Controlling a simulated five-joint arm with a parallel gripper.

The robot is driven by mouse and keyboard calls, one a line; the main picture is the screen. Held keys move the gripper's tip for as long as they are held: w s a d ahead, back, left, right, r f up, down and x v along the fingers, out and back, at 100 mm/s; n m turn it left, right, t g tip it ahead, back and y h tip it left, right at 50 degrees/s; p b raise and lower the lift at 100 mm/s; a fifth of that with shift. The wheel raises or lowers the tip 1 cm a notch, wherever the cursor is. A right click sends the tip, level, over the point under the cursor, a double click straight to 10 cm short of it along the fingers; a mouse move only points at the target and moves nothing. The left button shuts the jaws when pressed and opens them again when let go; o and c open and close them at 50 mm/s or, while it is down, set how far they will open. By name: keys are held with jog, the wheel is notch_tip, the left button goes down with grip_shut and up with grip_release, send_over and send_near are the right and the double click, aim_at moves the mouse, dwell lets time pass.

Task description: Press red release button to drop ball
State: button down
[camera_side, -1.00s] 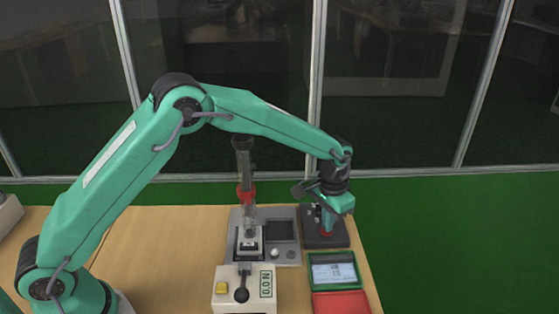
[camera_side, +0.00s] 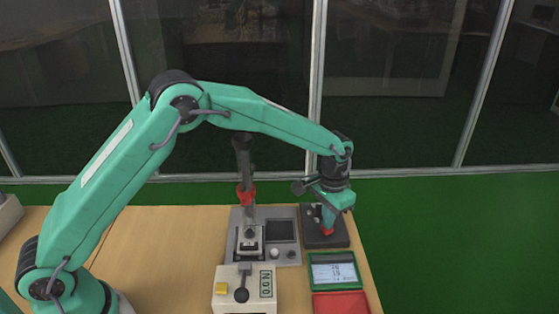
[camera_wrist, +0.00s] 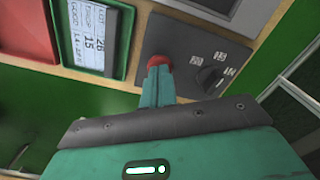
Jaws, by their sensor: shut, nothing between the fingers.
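The red button (camera_wrist: 159,61) sits on a dark control box (camera_wrist: 190,50) beside a black rotary knob. In the side view the red button (camera_side: 327,232) shows just under my fingertips. My gripper (camera_wrist: 157,77) is shut and empty, its fingertips overlapping the button's near edge; I cannot tell whether they touch it. In the side view my gripper (camera_side: 328,221) points down over the dark box (camera_side: 338,238). A clear vertical tube with a red collar (camera_side: 245,193) stands on a grey tester (camera_side: 290,220). I cannot make out a ball in the tube.
A green-framed display (camera_side: 333,270) and a red tray (camera_side: 341,303) lie in front of the control box. A cream box with a yellow button and black lever (camera_side: 242,294) stands in front of the tester. The table's right edge is close to the control box.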

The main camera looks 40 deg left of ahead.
jog(key=shift+r, duration=3)
jog(key=s+a+r+n+t, duration=0.1)
jog(key=s+a+r+t, duration=0.25)
jog(key=a+r, duration=0.5)
jog(key=s+a+r+n+t, duration=0.2)
jog(key=s+a+r, duration=0.3)
jog(key=r, duration=0.7)
jog(key=s+a+f, duration=0.2)
jog(key=s+f, duration=0.1)
jog(key=s, duration=0.8)
jog(key=s+a+f, duration=0.2)
jog(key=s+f, duration=0.1)
jog(key=s, duration=0.8)
jog(key=shift+f, duration=0.35)
